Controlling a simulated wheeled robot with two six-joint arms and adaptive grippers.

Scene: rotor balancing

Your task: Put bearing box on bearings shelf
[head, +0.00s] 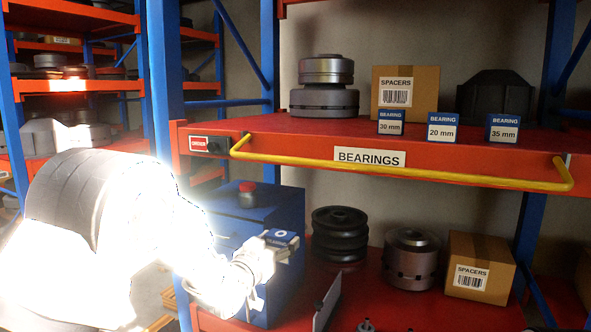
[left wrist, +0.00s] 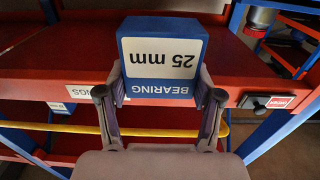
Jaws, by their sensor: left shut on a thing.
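The blue and white bearing box, labelled 25 mm, shows in the left wrist view (left wrist: 163,58) between my left gripper's fingers (left wrist: 161,100). My left gripper is shut on it. In the head view the box (head: 282,238) is at the end of my glaring left arm, at the gripper (head: 262,256), lower in the picture than the shelf's front edge. The red bearings shelf (head: 290,127) carries a BEARINGS label (head: 370,158) and bearing boxes marked 30 mm (head: 390,123), 20 mm (head: 443,127) and 35 mm (head: 503,128) along its front. My right gripper is not in view.
A yellow rail (head: 400,172) runs along the shelf's front. Behind the boxes stand grey rotor parts (head: 325,85), a SPACERS carton (head: 405,85) and a dark part (head: 496,92). The shelf front left of the 30 mm box is clear. A blue cabinet (head: 245,215) stands below.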

